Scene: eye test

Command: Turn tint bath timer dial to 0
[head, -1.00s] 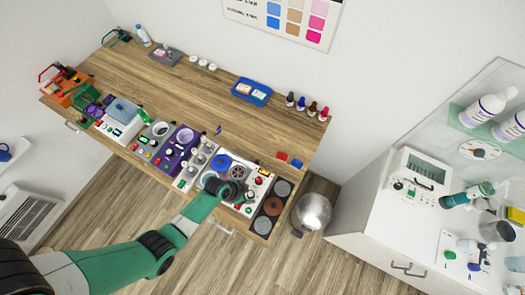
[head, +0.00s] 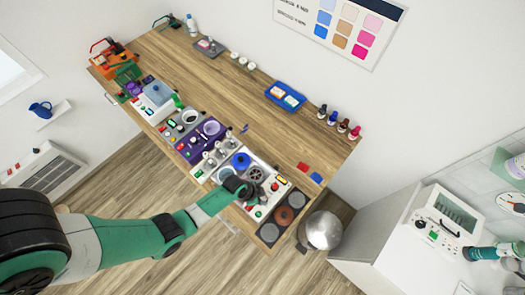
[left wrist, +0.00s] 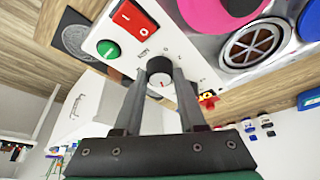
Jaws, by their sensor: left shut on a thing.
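My left gripper (head: 238,187) is over the white control panel at the front right of the wooden workbench. In the left wrist view, my left gripper (left wrist: 160,74) has its two fingers on either side of a dial (left wrist: 160,82) and is shut on it. The dial has a dark body and a pale face with a small red mark. In the head view my gripper hides the dial.
Beside the dial are a red rocker switch (left wrist: 135,18) and a green button (left wrist: 108,49). A round metal grille (left wrist: 250,45) lies to their right. A steel bowl (head: 321,231) stands off the bench's right end. The bench's back middle is mostly clear.

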